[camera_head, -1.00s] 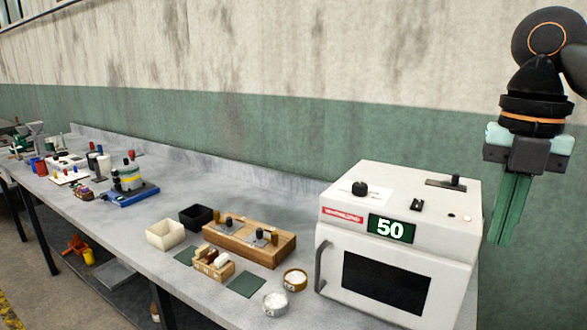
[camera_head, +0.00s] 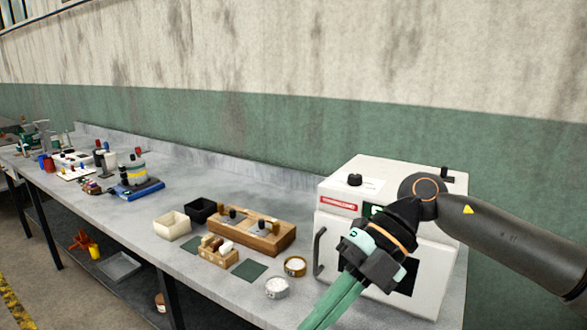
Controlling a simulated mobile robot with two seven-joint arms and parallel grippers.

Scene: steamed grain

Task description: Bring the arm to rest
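My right arm comes in from the right edge, and its dark wrist is in front of the white oven (camera_head: 441,277). My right gripper (camera_head: 333,304) points down and to the left, with its green fingers side by side and apparently shut, holding nothing that I can see. The fingertips run to the bottom edge of the picture. The gripper and wrist hide much of the oven's display and door window. My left gripper is not in view.
On the grey bench (camera_head: 100,210) left of the gripper are two small white-filled bowls (camera_head: 277,288) (camera_head: 295,267), a wooden block rack (camera_head: 219,251), a wooden stand (camera_head: 262,240), a cream box (camera_head: 172,226) and a black box (camera_head: 203,210). A blue-based device (camera_head: 135,189) stands farther left.

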